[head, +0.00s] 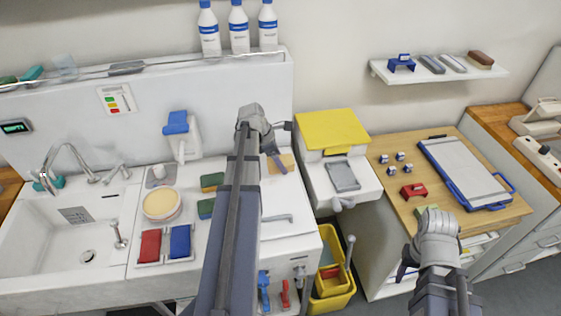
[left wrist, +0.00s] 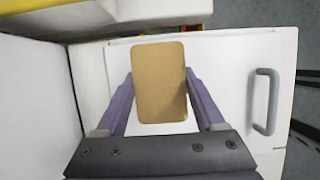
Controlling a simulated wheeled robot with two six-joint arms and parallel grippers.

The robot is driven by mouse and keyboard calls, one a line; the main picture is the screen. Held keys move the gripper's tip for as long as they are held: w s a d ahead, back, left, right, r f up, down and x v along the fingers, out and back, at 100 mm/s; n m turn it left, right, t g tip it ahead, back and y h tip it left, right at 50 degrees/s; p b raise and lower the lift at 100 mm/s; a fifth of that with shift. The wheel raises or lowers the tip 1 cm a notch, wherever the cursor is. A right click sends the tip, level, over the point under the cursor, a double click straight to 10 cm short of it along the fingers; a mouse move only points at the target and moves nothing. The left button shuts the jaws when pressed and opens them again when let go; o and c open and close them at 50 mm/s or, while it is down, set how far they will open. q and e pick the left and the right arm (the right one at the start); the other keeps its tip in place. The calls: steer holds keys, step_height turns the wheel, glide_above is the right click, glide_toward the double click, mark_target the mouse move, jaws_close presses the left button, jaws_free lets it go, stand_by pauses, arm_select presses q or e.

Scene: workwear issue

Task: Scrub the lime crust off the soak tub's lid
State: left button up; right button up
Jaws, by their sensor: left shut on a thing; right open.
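The soak tub's lid (left wrist: 225,75) is a flat white panel with a grey bar handle (left wrist: 265,100) at its right in the left wrist view. In the head view the lid (head: 285,197) is partly behind my left arm. My left gripper (head: 274,160) is shut on a tan rounded pad (left wrist: 158,85), held between its purple fingers over the lid. I cannot tell whether the pad touches the lid. No lime crust shows clearly; the pad and gripper cover part of the lid. My right gripper (head: 437,240) is open, above the front of the wooden table; its fingers are mostly hidden.
A sink (head: 50,235) with taps is at the left. Red (head: 150,246) and blue (head: 180,242) pads lie beside it. A yellow-topped white unit (head: 332,130) stands right of the lid.

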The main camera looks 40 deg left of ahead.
mark_target(284, 159)
arm_select(q)
step_height(284, 159, up, 3)
steer(key=p, duration=0.3)
stand_by(0.4)
step_height(284, 159, down, 4)
steer(key=b, duration=0.4)
steer(key=shift+f, duration=0.25)
steer(key=shift+r, duration=0.15)
steer(key=shift+s, duration=0.1)
